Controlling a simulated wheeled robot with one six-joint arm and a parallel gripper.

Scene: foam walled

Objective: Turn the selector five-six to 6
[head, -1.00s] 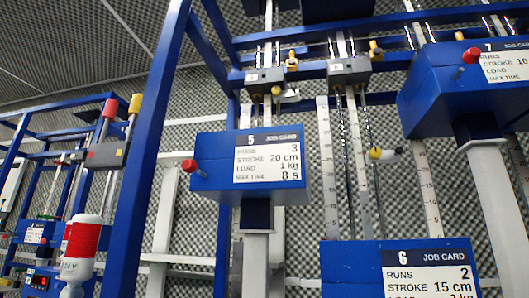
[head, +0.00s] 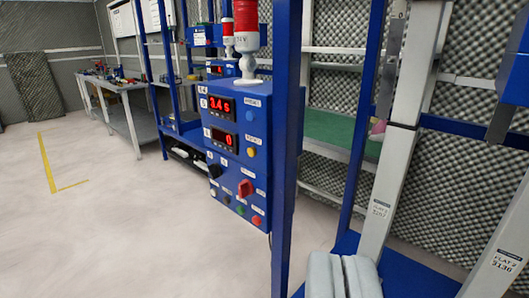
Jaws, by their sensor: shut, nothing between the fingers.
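I cannot tell for certain which is the selector five-six, nor which way the black knob points. My gripper does not show in the view.
A blue post (head: 285,150) stands just right of the panel. Grey padded blocks (head: 345,275) lie at the bottom. A red-and-white lamp (head: 246,35) tops the panel. The floor (head: 100,220) at left is free.

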